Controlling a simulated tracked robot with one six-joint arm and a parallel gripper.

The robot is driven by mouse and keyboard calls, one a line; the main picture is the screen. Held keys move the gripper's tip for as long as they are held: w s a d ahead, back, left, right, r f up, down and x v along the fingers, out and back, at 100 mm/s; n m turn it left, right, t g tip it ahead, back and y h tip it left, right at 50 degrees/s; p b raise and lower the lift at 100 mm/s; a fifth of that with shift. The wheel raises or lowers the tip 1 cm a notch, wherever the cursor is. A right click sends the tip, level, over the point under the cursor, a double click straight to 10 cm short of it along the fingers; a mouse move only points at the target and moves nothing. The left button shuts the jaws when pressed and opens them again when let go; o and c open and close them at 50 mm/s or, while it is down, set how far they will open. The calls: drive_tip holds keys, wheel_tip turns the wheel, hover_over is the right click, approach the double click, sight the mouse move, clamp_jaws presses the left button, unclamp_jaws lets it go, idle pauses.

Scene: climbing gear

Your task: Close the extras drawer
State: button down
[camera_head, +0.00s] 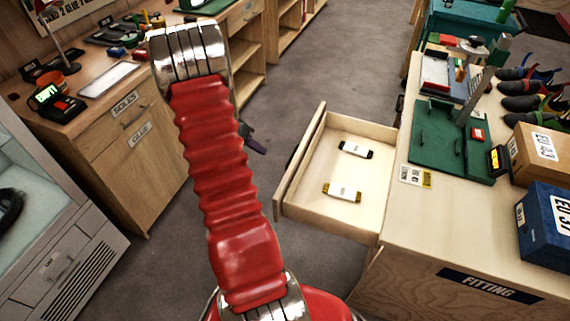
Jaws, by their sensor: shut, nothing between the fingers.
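An open pale wooden drawer (345,205) sticks out to the left from the fitting counter (395,250). Two small white packets with dark and yellow ends lie flat in it: one (356,149) towards the back, one (342,192) nearer. The drawer's front panel (301,165) faces left, with part of a dark handle on its outer side. No label on it is readable from here. My gripper (256,146) shows only as a small dark part to the right of my red arm, left of the drawer front and apart from it in the picture. It looks shut and empty; the rest is hidden.
The counter top carries a green tray (440,150), a brown box (540,150), a blue box (545,220) and several climbing shoes. A wooden cabinet (130,150) with labelled drawers stands at left, with a grey glazed unit (60,260) in front. Grey floor (330,75) lies clear between the furniture.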

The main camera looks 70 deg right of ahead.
idle(0.3)
drive_tip(key=s+d+f, duration=0.2)
drive_tip(key=s+f, duration=0.6)
drive_tip(key=s, duration=0.1)
drive_tip(key=shift+d, duration=0.4)
